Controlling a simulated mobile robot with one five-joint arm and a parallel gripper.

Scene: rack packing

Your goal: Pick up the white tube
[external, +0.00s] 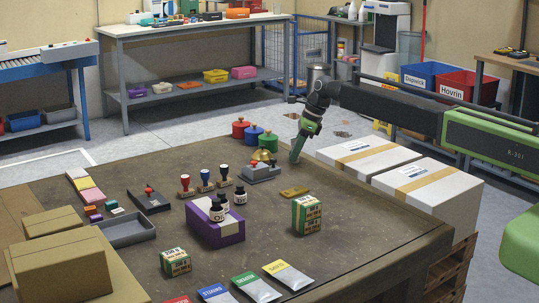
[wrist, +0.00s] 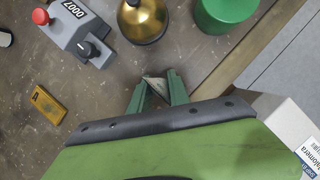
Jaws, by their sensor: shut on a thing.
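My gripper (external: 297,153) points down at the far right part of the brown table, right of the brass bell. In the wrist view its green fingers (wrist: 155,94) are closed around a small pale thing, which looks like the white tube (wrist: 155,85). Only a small part of the tube shows between the fingertips; the rest is hidden. In the external view I cannot make the tube out behind the fingers. I cannot tell whether it touches the table.
The brass bell (wrist: 143,20), a green weight (wrist: 225,12) and a grey counter box (wrist: 78,32) stand close by. A yellow plate (wrist: 47,104) lies on the table. White cartons (external: 367,155) stand beyond the right edge. Bare tabletop lies around the yellow plate.

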